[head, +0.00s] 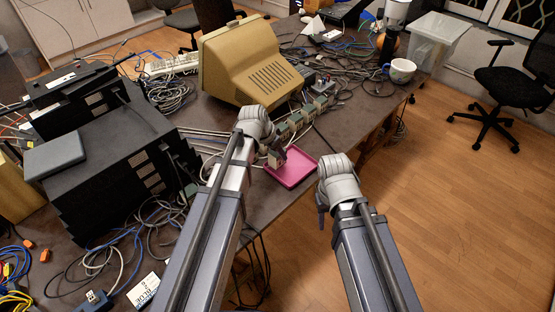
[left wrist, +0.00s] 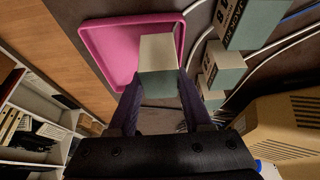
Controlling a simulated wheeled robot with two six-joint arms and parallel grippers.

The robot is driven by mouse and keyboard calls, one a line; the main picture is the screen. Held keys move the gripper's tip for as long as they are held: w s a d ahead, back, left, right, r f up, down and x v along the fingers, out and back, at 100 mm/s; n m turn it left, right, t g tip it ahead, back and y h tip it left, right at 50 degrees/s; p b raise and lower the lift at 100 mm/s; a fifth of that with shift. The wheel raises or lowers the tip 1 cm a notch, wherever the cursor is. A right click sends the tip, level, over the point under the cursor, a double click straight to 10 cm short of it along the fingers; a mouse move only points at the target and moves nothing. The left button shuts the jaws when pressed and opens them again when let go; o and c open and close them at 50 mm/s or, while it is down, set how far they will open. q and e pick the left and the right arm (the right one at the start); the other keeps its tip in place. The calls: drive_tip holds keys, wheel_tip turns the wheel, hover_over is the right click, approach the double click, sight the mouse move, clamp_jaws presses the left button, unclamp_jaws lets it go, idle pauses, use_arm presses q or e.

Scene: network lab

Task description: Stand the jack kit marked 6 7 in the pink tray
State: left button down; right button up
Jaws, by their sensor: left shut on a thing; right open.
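My left gripper (head: 279,154) is shut on a small box-shaped jack kit (head: 275,160), beige and grey-green. In the left wrist view this kit (left wrist: 158,52) sits between the fingertips and overlaps the edge of the pink tray (left wrist: 96,42). In the head view the pink tray (head: 293,172) lies flat near the table's front edge, and the held kit is at its far left side. I cannot tell whether the kit touches the tray. No marking is readable on its visible faces. My right gripper (head: 321,219) is open and empty, beyond the table's front edge.
Several similar kits (head: 295,121) stand in a row behind the tray; one (left wrist: 251,22) shows dark lettering in the left wrist view. A beige monitor (head: 245,62), cables and black equipment (head: 110,160) crowd the table. A white mug (head: 402,71) stands far right.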

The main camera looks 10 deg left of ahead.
use_arm(q)
wheel_tip(320, 180, down, 2)
drive_tip(key=shift+f+b, duration=0.15)
drive_tip(key=shift+b, duration=0.45)
use_arm(e)
wheel_tip(320, 180, down, 2)
use_arm(q)
drive_tip(key=shift+c, duration=1.7)
unclamp_jaws()
use_arm(e)
drive_tip(key=shift+f, duration=0.15)
